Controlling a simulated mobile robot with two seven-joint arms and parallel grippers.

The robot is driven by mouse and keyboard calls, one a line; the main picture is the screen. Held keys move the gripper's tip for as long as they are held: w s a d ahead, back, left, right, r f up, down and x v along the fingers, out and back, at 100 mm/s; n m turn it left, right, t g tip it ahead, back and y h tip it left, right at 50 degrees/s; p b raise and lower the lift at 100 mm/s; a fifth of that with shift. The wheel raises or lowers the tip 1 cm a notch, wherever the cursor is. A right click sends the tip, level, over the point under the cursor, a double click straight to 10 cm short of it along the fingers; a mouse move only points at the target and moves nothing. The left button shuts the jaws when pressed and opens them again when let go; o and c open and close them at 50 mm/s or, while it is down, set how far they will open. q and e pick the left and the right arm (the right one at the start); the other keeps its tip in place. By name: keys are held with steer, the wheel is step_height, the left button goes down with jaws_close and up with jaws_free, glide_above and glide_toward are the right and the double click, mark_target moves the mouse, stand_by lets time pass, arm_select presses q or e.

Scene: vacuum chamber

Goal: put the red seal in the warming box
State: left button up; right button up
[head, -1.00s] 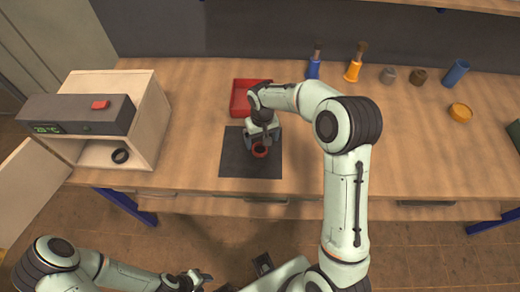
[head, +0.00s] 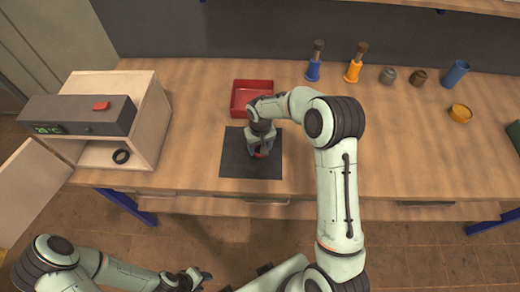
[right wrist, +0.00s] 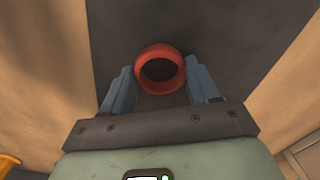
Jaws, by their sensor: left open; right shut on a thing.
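The red seal, a ring, shows between the two blue fingers of my right gripper in the right wrist view (right wrist: 160,87). My right gripper (head: 259,151) is shut on it, low over the dark mat (head: 233,163). In the head view the seal is mostly hidden by the gripper, and whether it touches the mat I cannot tell. The warming box (head: 150,115) stands at the left of the bench, its front open and its door (head: 30,190) swung out to the left. A black ring (head: 121,156) lies inside. My left gripper (head: 203,279) is open and empty, below the bench edge.
A red tray (head: 240,112) stands behind the mat. The bench between mat and box is clear.

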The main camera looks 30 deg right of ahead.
steer(key=shift+c, duration=0.5)
steer(key=shift+r, duration=0.1)
steer(key=shift+r, duration=0.3)
step_height(320, 180, up, 19)
steer(key=p, duration=0.1)
steer(key=shift+n, duration=0.9)
steer(key=a+f, duration=0.2)
steer(key=f, duration=0.3)
steer(key=s+a+f, duration=0.1)
steer(key=a+f, duration=0.2)
steer(key=f, duration=0.2)
steer(key=s+a+f, duration=0.1)
steer(key=a+f, duration=0.2)
steer(key=f, duration=0.2)
steer(key=shift+s+a+f, duration=0.1)
steer(key=shift+a, duration=0.15)
arm_select(q)
steer(key=shift+w+r, duration=0.8)
steer(key=shift+r, duration=0.1)
